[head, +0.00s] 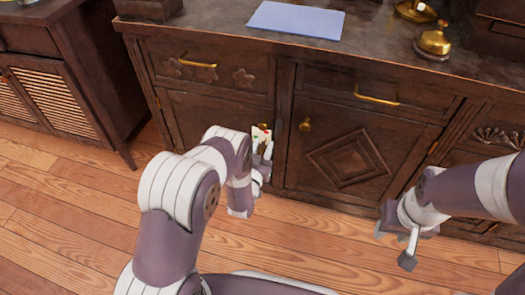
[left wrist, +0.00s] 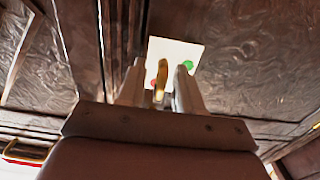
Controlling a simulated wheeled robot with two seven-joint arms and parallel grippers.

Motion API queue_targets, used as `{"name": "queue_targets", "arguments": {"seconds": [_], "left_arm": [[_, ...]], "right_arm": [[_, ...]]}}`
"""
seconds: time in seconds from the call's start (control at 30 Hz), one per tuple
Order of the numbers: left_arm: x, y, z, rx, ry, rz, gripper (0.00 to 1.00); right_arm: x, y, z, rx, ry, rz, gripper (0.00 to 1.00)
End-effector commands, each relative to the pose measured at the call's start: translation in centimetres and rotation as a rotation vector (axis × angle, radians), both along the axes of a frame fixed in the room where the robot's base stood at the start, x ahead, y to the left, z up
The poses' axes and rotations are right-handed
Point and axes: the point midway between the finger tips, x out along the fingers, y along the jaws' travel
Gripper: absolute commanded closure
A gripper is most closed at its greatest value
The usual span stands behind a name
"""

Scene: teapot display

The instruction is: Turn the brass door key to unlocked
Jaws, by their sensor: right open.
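The brass door key (left wrist: 162,76) stands out from a small white plate (left wrist: 172,47) on the cabinet front. A green mark shows on the plate to the right of the key, and a red mark lower left. In the head view the plate (head: 261,132) is small, and the key is hard to make out. My left gripper (head: 262,157) is at the plate, its fingers apart on either side of the key in the left wrist view (left wrist: 160,90). A gap shows beside the key. My right gripper (head: 403,245) is open and empty, away from the cabinet front.
The dark wooden cabinet has a brass knob (head: 305,125) right of the plate and brass drawer handles (head: 376,98) above. A blue sheet (head: 296,19) and a brass bell (head: 433,43) are on top. The wooden floor (head: 60,210) in front is clear.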

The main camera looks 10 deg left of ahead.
Motion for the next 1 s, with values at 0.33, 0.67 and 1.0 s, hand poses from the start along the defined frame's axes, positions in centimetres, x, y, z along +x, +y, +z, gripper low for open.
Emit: {"name": "queue_targets", "arguments": {"seconds": [0.33, 0.67, 1.0], "left_arm": [[0.0, 0.0, 0.1, 0.0, 0.0, 0.0, 1.0], [0.0, 0.0, 0.1, -0.023, 0.001, 0.0, 1.0], [0.0, 0.1, 0.2, -0.225, 0.009, 0.0, 1.0]], "right_arm": [[0.0, 0.0, 0.1, 0.0, 0.0, 0.0, 0.57], [0.0, 0.0, 0.2, 0.0, 0.0, 0.0, 0.57], [0.0, 0.0, 1.0, 0.0, 0.0, 0.0, 0.57]]}}
